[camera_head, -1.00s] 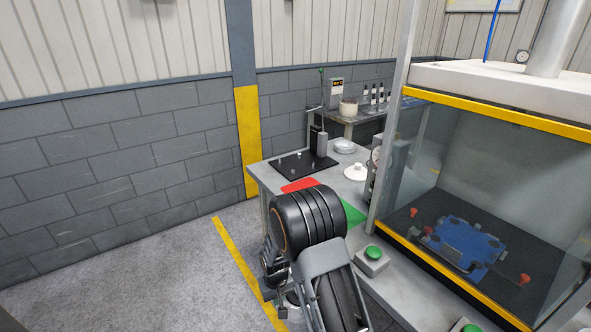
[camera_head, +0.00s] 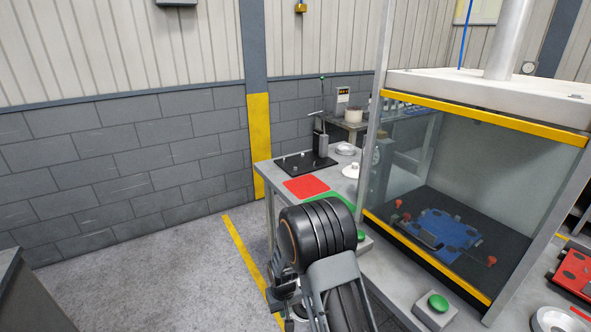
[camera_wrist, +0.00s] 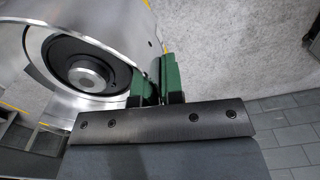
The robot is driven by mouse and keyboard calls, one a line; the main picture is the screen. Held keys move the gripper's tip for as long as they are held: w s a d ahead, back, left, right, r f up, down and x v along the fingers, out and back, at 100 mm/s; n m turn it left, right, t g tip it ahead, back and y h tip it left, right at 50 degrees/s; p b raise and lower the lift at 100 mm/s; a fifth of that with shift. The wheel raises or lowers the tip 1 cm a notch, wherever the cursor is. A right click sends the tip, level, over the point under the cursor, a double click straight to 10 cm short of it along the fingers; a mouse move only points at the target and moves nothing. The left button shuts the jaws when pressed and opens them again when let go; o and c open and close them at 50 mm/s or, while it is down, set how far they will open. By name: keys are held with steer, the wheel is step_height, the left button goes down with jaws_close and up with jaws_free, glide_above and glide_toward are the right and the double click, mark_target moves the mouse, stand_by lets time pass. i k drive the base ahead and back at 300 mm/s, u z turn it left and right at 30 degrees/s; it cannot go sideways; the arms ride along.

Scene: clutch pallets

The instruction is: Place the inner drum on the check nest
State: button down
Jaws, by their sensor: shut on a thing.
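The inner drum, as I take it, is the shiny metal drum (camera_wrist: 130,22) with a black ring and grey hub in the wrist view. My gripper (camera_wrist: 158,82) has its green jaws shut on the drum's wall at its right side. In the head view my black arm covers most of the gripper and drum. A black plate (camera_head: 292,172) with small pegs and an upright lever stand sits at the table's far end. It may be the check nest, and it looks empty of any drum.
The table holds a red pad (camera_head: 306,188), a green pad (camera_head: 340,198), pale round parts (camera_head: 346,149) and green push buttons (camera_head: 438,302). A glass-fronted press (camera_head: 500,170) with a blue fixture (camera_head: 447,230) stands at right. Open floor (camera_head: 140,270) lies left of the table.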

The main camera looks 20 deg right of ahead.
mark_target(299, 164)
steer(key=u, duration=1.55)
steer(key=i, duration=1.1)
steer(key=z, duration=2)
